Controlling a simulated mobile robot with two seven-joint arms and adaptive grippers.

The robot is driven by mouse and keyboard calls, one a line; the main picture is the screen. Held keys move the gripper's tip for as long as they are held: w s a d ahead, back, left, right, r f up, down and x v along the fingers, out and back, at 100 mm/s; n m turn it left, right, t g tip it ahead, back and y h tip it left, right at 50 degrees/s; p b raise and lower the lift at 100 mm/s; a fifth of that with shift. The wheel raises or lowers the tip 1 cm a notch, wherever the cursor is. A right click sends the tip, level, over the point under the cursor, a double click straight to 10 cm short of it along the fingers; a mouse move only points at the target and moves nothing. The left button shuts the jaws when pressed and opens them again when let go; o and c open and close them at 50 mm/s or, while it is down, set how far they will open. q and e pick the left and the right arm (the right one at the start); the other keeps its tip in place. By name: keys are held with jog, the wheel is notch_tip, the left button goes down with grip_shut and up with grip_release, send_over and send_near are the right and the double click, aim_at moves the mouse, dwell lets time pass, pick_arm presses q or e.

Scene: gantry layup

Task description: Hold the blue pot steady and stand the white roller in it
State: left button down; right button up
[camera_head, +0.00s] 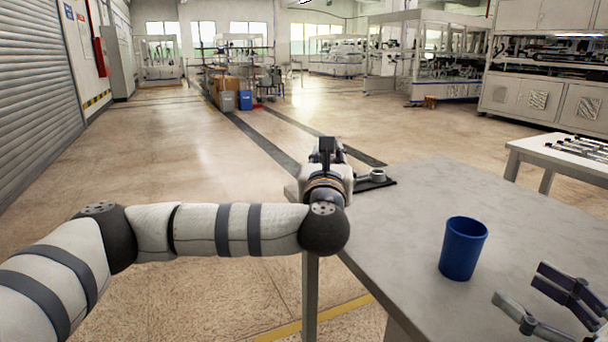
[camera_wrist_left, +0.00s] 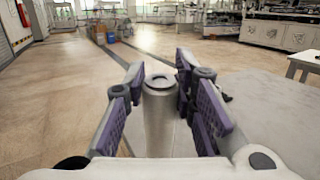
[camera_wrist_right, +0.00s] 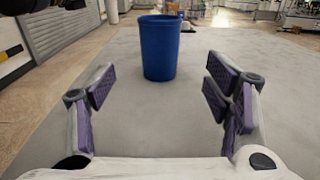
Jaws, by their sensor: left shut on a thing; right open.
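The blue pot (camera_head: 462,248) stands upright on the grey table, near its front edge. My right gripper (camera_head: 528,292) is open and empty to the right of the pot. In the right wrist view the pot (camera_wrist_right: 160,50) is ahead of the open fingers (camera_wrist_right: 160,92), centred between them and apart from them. My left gripper (camera_head: 328,150) is at the table's left corner, seen from behind. In the left wrist view its fingers (camera_wrist_left: 160,76) are shut on the white roller (camera_wrist_left: 159,122), which looks upright with its round end up. The roller is hidden in the head view.
The grey table (camera_head: 425,205) has clear room around the pot. A second table with rods (camera_head: 565,150) stands at the right. Open floor lies to the left.

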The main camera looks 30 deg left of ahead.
aim_at(477, 255)
pick_arm(q)
jog(key=s+d+r+m+t+h, duration=0.1)
jog(key=d+r+h, duration=0.3)
jog(key=d, duration=0.4)
jog(key=s+d+r+m+t+h, duration=0.1)
jog(key=s+d+r+m+h, duration=0.2)
jog(key=d+r, duration=0.3)
jog(key=s+d+r+m+t+h, duration=0.1)
jog(key=s+d+r+m+h, duration=0.1)
jog(key=d+r+h, duration=0.4)
jog(key=d+m, duration=0.1)
jog(key=d, duration=0.4)
jog(key=shift+s+d+t, duration=0.15)
jog(key=shift+s+t, duration=0.25)
pick_arm(e)
jog(key=x, duration=1.2)
jog(key=c, duration=1.2)
jog(key=shift+c, duration=0.2)
